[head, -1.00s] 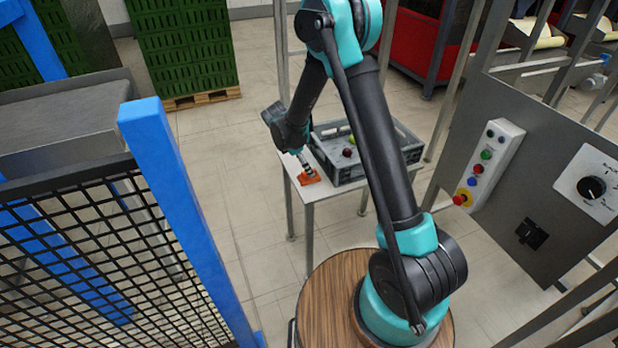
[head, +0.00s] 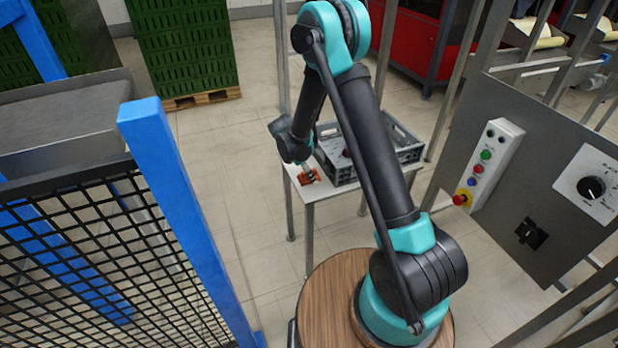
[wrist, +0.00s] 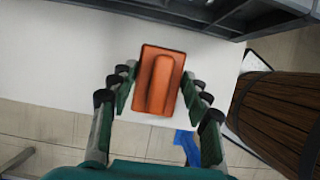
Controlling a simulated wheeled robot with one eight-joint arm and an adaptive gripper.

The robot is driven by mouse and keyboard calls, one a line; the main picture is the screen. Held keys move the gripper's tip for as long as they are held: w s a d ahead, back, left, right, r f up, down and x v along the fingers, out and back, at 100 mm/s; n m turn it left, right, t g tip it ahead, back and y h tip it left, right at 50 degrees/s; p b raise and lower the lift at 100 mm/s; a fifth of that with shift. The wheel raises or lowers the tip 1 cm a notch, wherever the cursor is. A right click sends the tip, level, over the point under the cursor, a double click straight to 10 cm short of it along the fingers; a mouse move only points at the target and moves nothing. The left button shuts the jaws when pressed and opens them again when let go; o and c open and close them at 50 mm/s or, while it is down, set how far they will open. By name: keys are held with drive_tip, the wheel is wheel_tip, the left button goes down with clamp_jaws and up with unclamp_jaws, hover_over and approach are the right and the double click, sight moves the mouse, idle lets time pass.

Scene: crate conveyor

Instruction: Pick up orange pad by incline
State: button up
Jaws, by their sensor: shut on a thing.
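The orange pad (wrist: 163,82) is a small rectangular block with a raised rounded ridge along its middle. In the wrist view it lies between the two fingertips of my gripper (wrist: 160,92), which is shut on it. In the head view the pad (head: 311,175) shows small at the left front corner of the white table (head: 326,189), below my gripper (head: 307,170), whose fingers partly cover it. I cannot tell whether it still touches the tabletop.
A grey crate (head: 405,152) stands on the table just right of the pad, partly hidden by my arm. A blue post with black mesh (head: 165,180) stands at left. A control panel (head: 545,190) is at right. Bare floor (head: 230,160) lies left of the table.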

drive_tip(key=c, duration=0.3)
drive_tip(key=shift+r, duration=0.15)
wheel_tip(320, 180, up, 20)
drive_tip(key=shift+f, duration=0.1)
idle(0.4)
drive_tip(key=o, duration=0.5)
drive_tip(key=c, duration=0.3)
drive_tip(key=shift+c, duration=0.2)
